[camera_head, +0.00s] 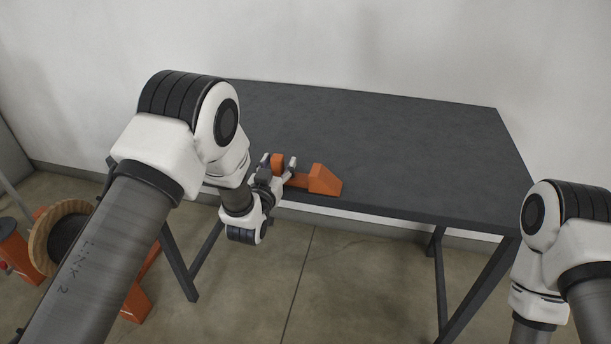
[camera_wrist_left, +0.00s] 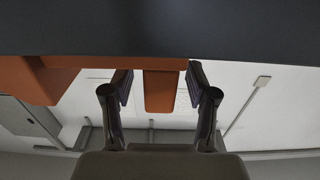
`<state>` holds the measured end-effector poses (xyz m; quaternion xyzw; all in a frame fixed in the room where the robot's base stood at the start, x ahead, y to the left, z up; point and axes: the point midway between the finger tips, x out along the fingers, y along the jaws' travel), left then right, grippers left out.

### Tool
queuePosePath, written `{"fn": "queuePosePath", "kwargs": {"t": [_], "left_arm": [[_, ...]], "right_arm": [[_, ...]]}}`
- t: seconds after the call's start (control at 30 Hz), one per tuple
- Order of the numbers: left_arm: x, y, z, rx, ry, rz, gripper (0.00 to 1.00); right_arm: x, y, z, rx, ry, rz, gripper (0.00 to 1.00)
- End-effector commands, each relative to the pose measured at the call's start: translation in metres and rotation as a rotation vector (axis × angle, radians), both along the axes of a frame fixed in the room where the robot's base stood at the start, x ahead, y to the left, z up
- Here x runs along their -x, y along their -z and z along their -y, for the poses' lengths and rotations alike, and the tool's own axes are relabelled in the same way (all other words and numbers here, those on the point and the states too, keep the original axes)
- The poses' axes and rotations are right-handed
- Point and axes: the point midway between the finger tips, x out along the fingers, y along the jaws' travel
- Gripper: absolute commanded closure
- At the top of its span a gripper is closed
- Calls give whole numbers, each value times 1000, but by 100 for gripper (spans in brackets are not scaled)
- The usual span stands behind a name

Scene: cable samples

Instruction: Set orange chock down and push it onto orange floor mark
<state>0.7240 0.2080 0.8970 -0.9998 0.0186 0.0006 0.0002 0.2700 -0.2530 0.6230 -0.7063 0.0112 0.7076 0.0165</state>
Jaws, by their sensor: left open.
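The orange chock (camera_head: 325,180) lies on the dark table near its front edge, with a wedge-shaped end at the right and a smaller block at the left. My left gripper (camera_head: 279,163) is open at the chock's left end, its fingers on either side of the small block. In the left wrist view the chock's block (camera_wrist_left: 160,92) stands between the two open fingers, with a gap on each side, and the larger orange end (camera_wrist_left: 40,80) is at the left. No orange floor mark can be made out. My right gripper is out of view.
The dark table (camera_head: 385,130) is otherwise bare, with a white wall behind it. A cable reel (camera_head: 62,228) with orange parts around it stands on the floor at the left, partly hidden by my left arm. The concrete floor (camera_head: 345,280) before the table is clear.

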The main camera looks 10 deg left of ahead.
Motion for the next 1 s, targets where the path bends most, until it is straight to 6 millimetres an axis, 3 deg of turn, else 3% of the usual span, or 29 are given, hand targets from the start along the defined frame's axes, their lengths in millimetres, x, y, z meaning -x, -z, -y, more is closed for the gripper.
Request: {"fn": "queuePosePath", "kwargs": {"t": [0.13,0.17,0.3,0.73,1.0], "left_arm": [[0,1,0,0,0,-1,42],[0,1,0,0,0,-1,49],[1,1,0,0,0,-1,98],[0,-4,0,0,0,0,100],[0,-37,0,1,0,2,100]], "right_arm": [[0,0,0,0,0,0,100],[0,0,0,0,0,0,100],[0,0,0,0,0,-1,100],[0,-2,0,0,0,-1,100],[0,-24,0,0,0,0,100]]}}
